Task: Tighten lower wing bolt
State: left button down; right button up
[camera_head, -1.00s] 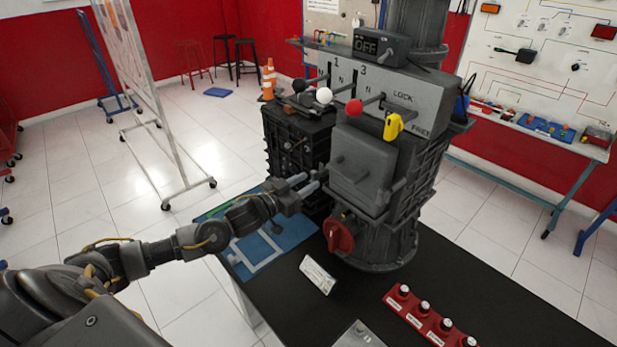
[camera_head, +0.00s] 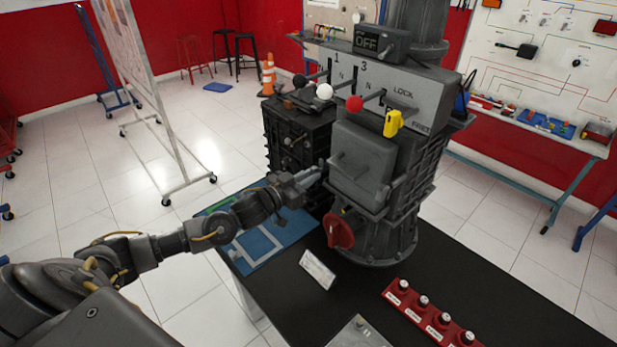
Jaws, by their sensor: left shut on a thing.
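The grey engine trainer (camera_head: 385,215) stands on the black table, with knobbed levers on its upper panel. My left gripper (camera_head: 318,178) is at the left edge of the trainer's square front cover (camera_head: 362,165). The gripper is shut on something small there. The thing in its jaws is hidden by the fingers, and I cannot tell for sure that it is the lower wing bolt. A red rotary handle (camera_head: 340,230) sits low on the trainer, to the right of and below the gripper. My right gripper is not in view.
A blue mat (camera_head: 262,245) lies under my left forearm. A small white card (camera_head: 317,270), a red block with several knobs (camera_head: 432,312) and a grey plate (camera_head: 358,335) lie on the black table (camera_head: 470,275). The yellow lever tag (camera_head: 393,122) sticks out above the cover.

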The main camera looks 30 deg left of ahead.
pick_arm(q)
jog(key=shift+m+b, duration=3.9)
jog(key=shift+m, duration=5)
jog(key=c, duration=1.4)
grip_release()
jog(key=b+v, duration=0.3)
jog(key=v, duration=0.7)
jog(key=shift+s+a+b, duration=0.2)
jog(key=shift+s+b, duration=0.1)
jog(key=shift+s, duration=0.05)
